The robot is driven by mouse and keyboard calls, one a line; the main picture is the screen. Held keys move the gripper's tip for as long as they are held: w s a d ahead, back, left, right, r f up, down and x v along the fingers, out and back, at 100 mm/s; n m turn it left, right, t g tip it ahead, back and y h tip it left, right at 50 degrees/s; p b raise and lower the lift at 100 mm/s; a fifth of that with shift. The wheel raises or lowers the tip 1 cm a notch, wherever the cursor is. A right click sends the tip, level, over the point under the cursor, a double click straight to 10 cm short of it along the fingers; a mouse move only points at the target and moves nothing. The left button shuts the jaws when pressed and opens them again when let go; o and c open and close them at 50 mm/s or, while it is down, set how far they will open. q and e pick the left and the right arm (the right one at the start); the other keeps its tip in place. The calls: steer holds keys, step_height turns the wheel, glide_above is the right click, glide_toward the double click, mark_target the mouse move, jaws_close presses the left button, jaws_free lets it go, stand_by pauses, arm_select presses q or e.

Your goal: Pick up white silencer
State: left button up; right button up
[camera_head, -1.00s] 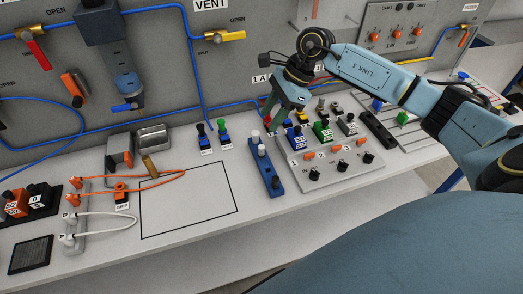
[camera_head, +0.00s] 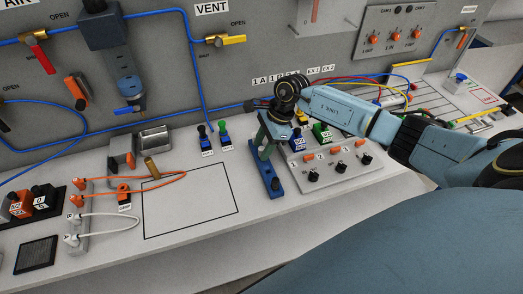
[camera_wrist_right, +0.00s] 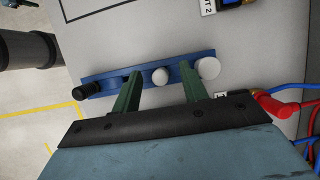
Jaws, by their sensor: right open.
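A blue rail holder (camera_head: 265,167) stands on the white bench right of the outlined rectangle. The right wrist view shows the blue rail (camera_wrist_right: 110,82) with a small white silencer (camera_wrist_right: 160,76), a larger white round piece (camera_wrist_right: 208,68) and a black piece (camera_wrist_right: 88,90) on it. My right gripper (camera_wrist_right: 160,71) is open, with its green fingers on either side of the small white silencer in that view. Contact cannot be told. In the head view, my right gripper (camera_head: 265,150) is over the rail and hides the white pieces. My left gripper is not in view.
A grey panel with black knobs (camera_head: 335,165) stands right of the rail, with blue and green blocks behind it. Two small valves (camera_head: 214,138) stand to the left behind.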

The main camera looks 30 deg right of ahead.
steer(key=shift+a+f, duration=0.2)
steer(key=shift+f, duration=0.45)
jaws_close()
steer(key=shift+r, duration=0.1)
